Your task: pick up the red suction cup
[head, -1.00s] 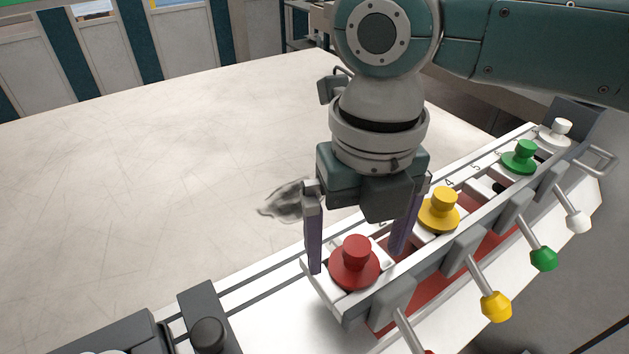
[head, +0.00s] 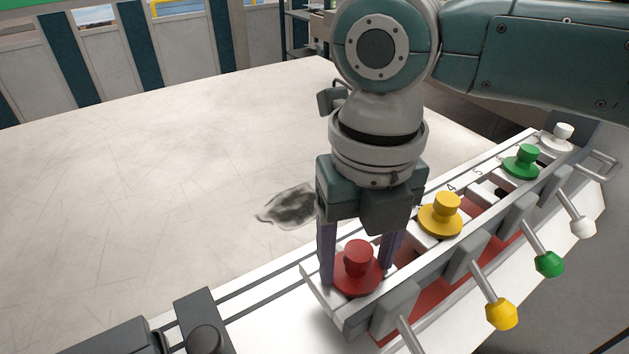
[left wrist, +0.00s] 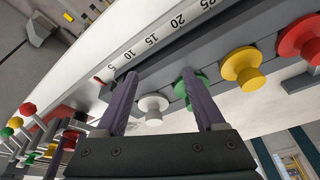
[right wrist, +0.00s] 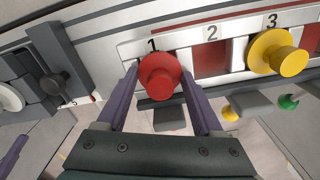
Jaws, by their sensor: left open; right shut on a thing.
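The red suction cup (head: 357,262) sits upright in the slot marked 1 at the near end of the white holder. It also shows in the right wrist view (right wrist: 160,76), between the fingers. My right gripper (head: 358,270) points down with its purple fingers on both sides of the cup, shut on it. The cup still appears to rest in its slot.
Yellow (head: 440,213), green (head: 523,161) and white (head: 557,139) cups stand farther along the holder. Levers with coloured knobs, such as the yellow one (head: 501,313), stick out in front. A dark clamp block (head: 206,320) is at the near left.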

